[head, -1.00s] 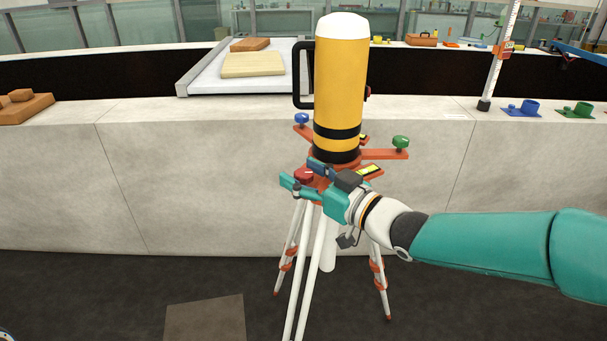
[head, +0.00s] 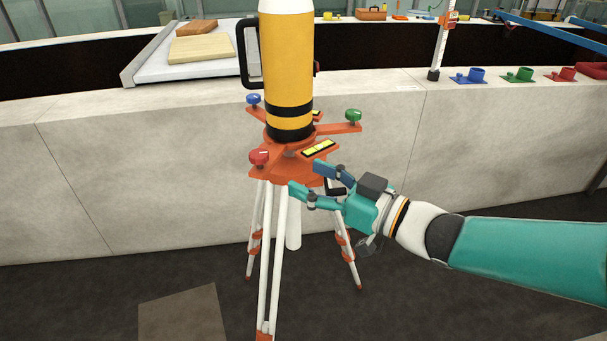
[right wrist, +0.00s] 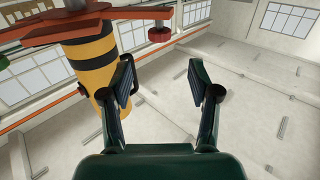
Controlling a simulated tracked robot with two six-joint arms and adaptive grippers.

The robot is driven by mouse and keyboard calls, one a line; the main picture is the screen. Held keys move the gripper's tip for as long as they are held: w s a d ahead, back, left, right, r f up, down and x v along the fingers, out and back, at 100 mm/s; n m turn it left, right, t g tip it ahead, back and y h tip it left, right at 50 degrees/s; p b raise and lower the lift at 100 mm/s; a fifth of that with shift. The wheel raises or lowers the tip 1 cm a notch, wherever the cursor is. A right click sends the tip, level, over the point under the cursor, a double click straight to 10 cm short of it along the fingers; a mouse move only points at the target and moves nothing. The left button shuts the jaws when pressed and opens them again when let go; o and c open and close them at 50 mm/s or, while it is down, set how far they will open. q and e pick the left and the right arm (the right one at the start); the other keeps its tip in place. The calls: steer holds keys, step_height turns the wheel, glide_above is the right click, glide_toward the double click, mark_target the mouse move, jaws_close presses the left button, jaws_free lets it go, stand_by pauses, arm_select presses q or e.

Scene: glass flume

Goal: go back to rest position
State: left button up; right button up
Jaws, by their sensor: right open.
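My right gripper (head: 305,178) is open and empty, just in front of and slightly below the orange tripod head. In the right wrist view my open fingers (right wrist: 170,85) have nothing between them. The yellow cylinder (head: 288,65) with black bands and a black handle stands upright on the orange head (head: 285,170). The head carries a red knob (head: 259,157), a blue knob (head: 253,99), a green knob (head: 353,115) and a yellow level vial (head: 319,148). The cylinder also shows in the right wrist view (right wrist: 92,65). My left gripper is out of view.
White tripod legs (head: 275,250) stand on the dark floor. A pale stone wall (head: 150,170) runs behind. On its ledge are blue (head: 469,76), green (head: 517,75) and red (head: 562,75) fittings and a staff (head: 440,45). A brown plate (head: 183,315) lies on the floor.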

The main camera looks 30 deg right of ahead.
steer(key=shift+a, duration=0.1)
stand_by(0.3)
steer(key=w+a+f+m+g+h, duration=0.1)
steer(key=a+f+m+g, duration=0.25)
steer(key=f, duration=1.05)
steer(key=w+a+f+m+g, duration=0.1)
steer(key=a+f+m+g, duration=0.3)
steer(key=f, duration=1)
steer(key=s+a+f+g+h, duration=0.1)
steer(key=s+f+g+h, duration=0.2)
steer(key=s+f, duration=1.4)
step_height(320, 180, down, 4)
steer(key=g, duration=0.4)
steer(key=shift+s+a+g+h, duration=0.15)
steer(key=shift+s+g+h, duration=0.2)
steer(key=shift+s+h, duration=0.05)
steer(key=shift+c, duration=0.3)
